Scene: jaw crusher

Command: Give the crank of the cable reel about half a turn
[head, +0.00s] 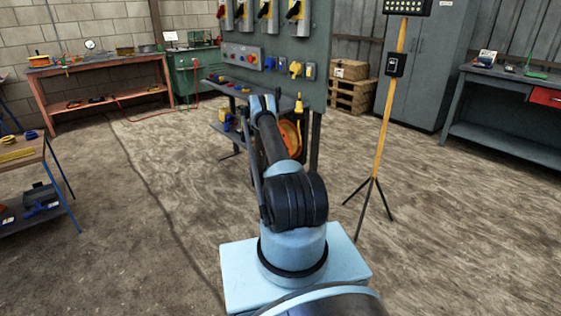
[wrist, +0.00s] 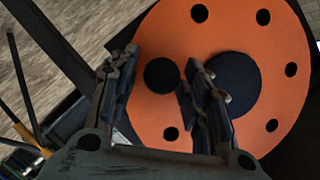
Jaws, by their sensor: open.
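The cable reel shows in the wrist view as an orange disc (wrist: 200,40) with several small dark holes and a large dark hub (wrist: 240,80). A dark round piece (wrist: 160,75), larger than the holes, looks like the crank's handle seen end-on. My gripper (wrist: 160,68) is open, with one finger on each side of that piece in the picture. The right finger overlaps the hub's edge. I cannot tell the depth between fingertips and handle, or whether they touch. In the head view the orange reel (head: 290,138) is partly hidden behind my arm, and my gripper is hidden.
A green panel (head: 345,30) with switches and sockets rises above the reel. A yellow tripod stand (head: 385,125) is to the right. Workbenches (head: 100,72) stand along the back left, and a grey bench (head: 510,90) is at the right. The floor around my base is clear.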

